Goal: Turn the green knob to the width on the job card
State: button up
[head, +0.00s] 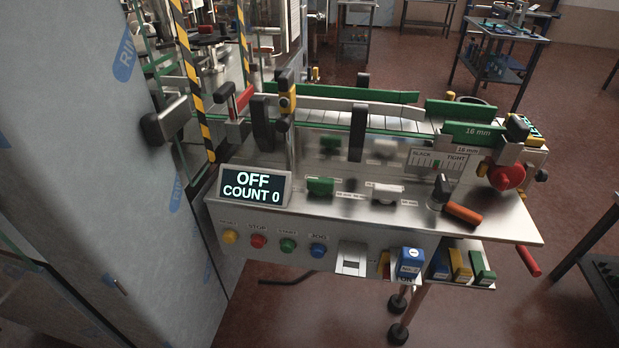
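A green knob (320,187), shaped like a small block, sits on the steel top of the machine, right of the display. Small labels beside it are too small to read. A white knob (387,194) sits to its right. I cannot pick out a job card for certain. A green plate (478,133) at the right end of the conveyor reads "16 mm", and a small white label (467,150) below it also reads "16 mm". My gripper is not in view.
A display (254,186) reads "OFF, COUNT 0". Yellow, red, green and blue buttons (288,245) line the front. A red knob (507,177) and an orange-handled lever (463,213) stand at right. Small boxes (411,262) sit below. A film-covered wall (70,130) closes the left.

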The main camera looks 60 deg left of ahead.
aim_at(320, 186)
jog(key=u, duration=0.45)
jog(key=k, duration=1)
jog(key=u, duration=0.85)
jog(key=i, duration=1.35)
jog(key=z, duration=0.1)
